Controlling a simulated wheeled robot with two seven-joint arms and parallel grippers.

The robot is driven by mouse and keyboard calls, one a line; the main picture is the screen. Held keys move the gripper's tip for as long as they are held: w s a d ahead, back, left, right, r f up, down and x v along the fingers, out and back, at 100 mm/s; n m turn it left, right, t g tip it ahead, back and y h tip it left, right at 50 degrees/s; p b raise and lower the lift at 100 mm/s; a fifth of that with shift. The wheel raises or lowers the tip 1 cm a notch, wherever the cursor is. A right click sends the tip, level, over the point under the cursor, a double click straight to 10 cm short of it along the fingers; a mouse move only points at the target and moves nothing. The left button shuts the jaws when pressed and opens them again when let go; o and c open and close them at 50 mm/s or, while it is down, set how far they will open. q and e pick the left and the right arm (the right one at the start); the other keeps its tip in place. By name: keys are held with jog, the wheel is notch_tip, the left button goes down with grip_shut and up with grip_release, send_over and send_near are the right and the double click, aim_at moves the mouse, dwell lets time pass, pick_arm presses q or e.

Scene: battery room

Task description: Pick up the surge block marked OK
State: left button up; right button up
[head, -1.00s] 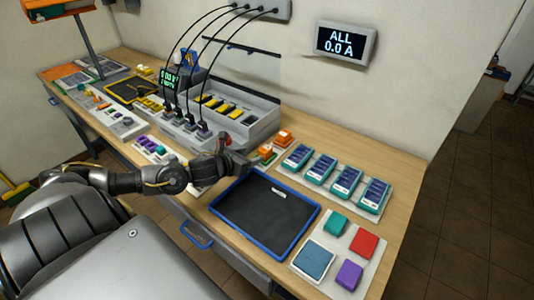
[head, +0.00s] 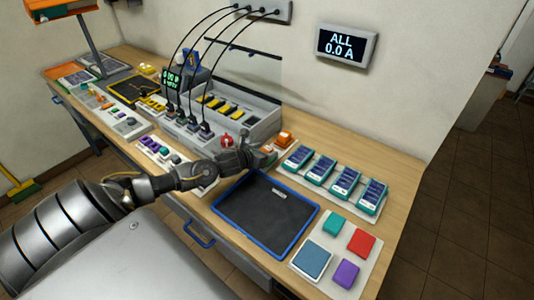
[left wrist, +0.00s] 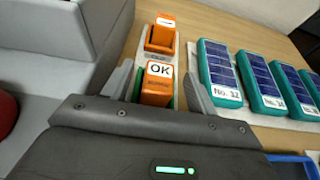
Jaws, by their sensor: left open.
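The orange surge block marked OK (left wrist: 158,83) stands upright in a holder strip in the left wrist view, its label facing me. My left gripper (left wrist: 157,90) is open, with one finger on each side of this block; I cannot tell if either touches it. A second orange block (left wrist: 161,36) stands behind it, its label too small to read. In the head view my left gripper (head: 251,151) is beside the orange blocks and partly hides the near one; the far orange block (head: 286,138) shows. My right gripper is not in view.
Several teal battery packs (head: 321,169) stand right of the orange blocks. A blue-rimmed tray (head: 216,209) lies in front, with a small pale piece in it. A grey charger unit with a red knob (head: 227,141) is left of my gripper. A pad with coloured blocks (head: 325,282) is at front right.

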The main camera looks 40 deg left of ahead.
pick_arm(q)
jog(key=c, duration=1.1)
jog(key=shift+r, duration=0.1)
notch_tip(320, 180, up, 9)
jog(key=shift+r+b, duration=0.1)
jog(key=shift+b, duration=0.7)
jog(key=shift+d+r, duration=0.1)
jog(key=shift+r, duration=0.2)
